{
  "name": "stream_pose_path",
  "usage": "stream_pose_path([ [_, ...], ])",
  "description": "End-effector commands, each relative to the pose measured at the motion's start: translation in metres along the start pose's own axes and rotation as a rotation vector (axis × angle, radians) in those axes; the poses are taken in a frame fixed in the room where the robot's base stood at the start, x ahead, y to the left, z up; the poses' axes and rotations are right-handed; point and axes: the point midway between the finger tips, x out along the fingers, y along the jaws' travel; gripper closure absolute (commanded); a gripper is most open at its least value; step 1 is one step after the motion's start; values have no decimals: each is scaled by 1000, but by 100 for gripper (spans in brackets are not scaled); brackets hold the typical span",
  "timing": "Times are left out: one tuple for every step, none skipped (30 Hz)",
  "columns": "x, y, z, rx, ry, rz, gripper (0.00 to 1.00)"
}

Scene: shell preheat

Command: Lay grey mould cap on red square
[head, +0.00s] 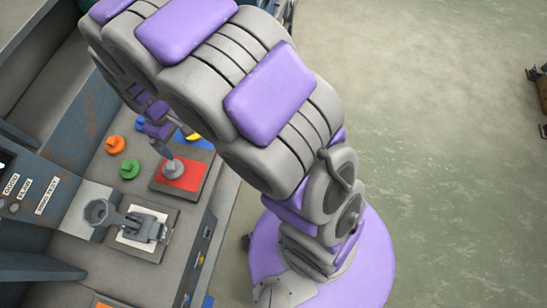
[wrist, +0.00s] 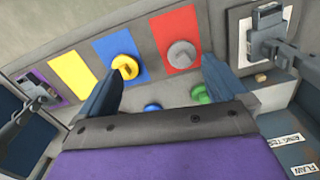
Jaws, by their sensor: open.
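The grey mould cap (wrist: 182,54) sits on the red square (wrist: 180,22) in the wrist view, on the lower part of it and apart from my fingers. In the head view the grey cap (head: 173,169) is also on the red square (head: 190,181). My gripper (wrist: 160,70) is open, with nothing between its two blue-grey fingers. The cap is beyond the fingertips, nearer the right finger. In the head view my gripper (head: 161,143) is close to the cap and partly hidden by my arm.
A yellow cap (wrist: 126,67) stands on the blue square (wrist: 118,44), beside an empty yellow square (wrist: 72,75). A green cap (head: 129,168) and an orange cap (head: 115,144) stand on the bench, as does a blue cap (wrist: 152,107). A grey clamp fixture (head: 138,224) is near the red square.

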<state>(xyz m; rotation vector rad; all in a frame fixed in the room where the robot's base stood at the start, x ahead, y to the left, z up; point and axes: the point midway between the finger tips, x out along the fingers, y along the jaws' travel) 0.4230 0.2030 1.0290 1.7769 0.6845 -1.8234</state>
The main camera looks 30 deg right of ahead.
Motion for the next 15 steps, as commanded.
stream_pose_path([
  [-17, 9, 16, 45, 0, 1, 1],
  [-24, 12, 27, 71, -8, 0, 1],
  [-34, 16, 41, 104, -15, -1, 1],
  [-40, 19, 51, 129, -19, -2, 1],
  [-47, 22, 61, 154, -22, -3, 1],
  [-57, 26, 75, 187, -25, -4, 1],
  [-62, 27, 86, 211, -33, -7, 1],
  [-68, 28, 98, 237, -39, -9, 1],
  [-75, 30, 114, 268, -44, -11, 1],
  [-80, 31, 125, 293, -47, -13, 1],
  [-86, 32, 136, 317, -48, -15, 1],
  [-92, 32, 152, 349, -54, -18, 1],
  [-96, 32, 165, 373, -61, -22, 1],
  [-101, 31, 177, 397, -65, -25, 1],
  [-105, 30, 192, 430, -70, -28, 1],
])
